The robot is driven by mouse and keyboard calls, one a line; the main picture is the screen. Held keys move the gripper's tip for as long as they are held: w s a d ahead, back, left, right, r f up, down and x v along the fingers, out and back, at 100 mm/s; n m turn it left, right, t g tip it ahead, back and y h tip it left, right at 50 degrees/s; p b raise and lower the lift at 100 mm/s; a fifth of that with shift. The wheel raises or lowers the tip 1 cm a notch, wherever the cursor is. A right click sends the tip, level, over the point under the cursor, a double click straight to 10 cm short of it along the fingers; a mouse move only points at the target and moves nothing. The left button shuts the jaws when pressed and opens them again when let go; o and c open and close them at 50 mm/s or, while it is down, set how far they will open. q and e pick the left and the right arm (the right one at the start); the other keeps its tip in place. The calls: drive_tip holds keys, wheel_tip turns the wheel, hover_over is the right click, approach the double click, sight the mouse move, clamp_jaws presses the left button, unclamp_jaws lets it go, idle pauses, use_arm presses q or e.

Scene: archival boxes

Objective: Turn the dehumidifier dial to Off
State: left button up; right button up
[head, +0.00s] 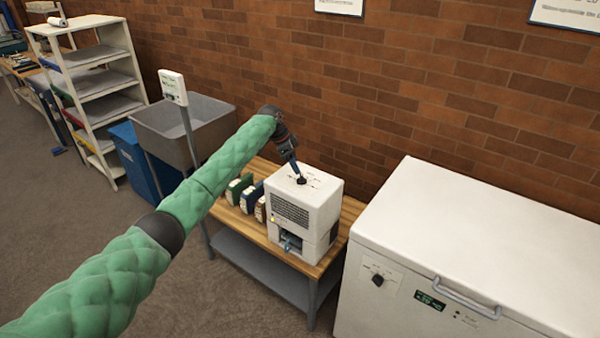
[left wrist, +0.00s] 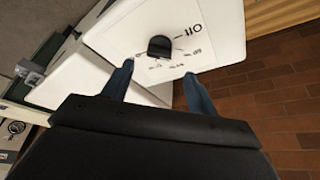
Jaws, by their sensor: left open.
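The white dehumidifier (head: 308,212) stands on a wooden-topped bench, with a dark grille and a bluish tray low on its front. Its black dial (head: 301,181) is on the top face. In the left wrist view the dial (left wrist: 160,47) sits among printed marks; a larger mark lies to its upper right, and I cannot tell for sure where the dial points. My left gripper (head: 294,168) comes down just above the dial from behind. In its wrist view the two blue fingers (left wrist: 159,68) are open, apart, with the dial between and beyond their tips. My right gripper is not in view.
A white chest freezer (head: 470,240) with a knob and a handle stands close on the right. Several binders (head: 248,195) stand left of the dehumidifier on the bench (head: 262,238). A grey sink (head: 185,125), a blue bin and a shelf are further left. A brick wall is behind.

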sight(302, 175)
use_arm(q)
drive_tip(key=shift+p+x, duration=1.05)
drive_tip(key=shift+x, duration=1.85)
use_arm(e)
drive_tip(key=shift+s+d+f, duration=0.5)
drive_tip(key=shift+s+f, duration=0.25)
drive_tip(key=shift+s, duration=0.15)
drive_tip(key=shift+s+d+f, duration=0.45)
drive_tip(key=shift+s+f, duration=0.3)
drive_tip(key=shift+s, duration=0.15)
use_arm(q)
drive_tip(key=shift+s, duration=0.1)
drive_tip(key=c, duration=1)
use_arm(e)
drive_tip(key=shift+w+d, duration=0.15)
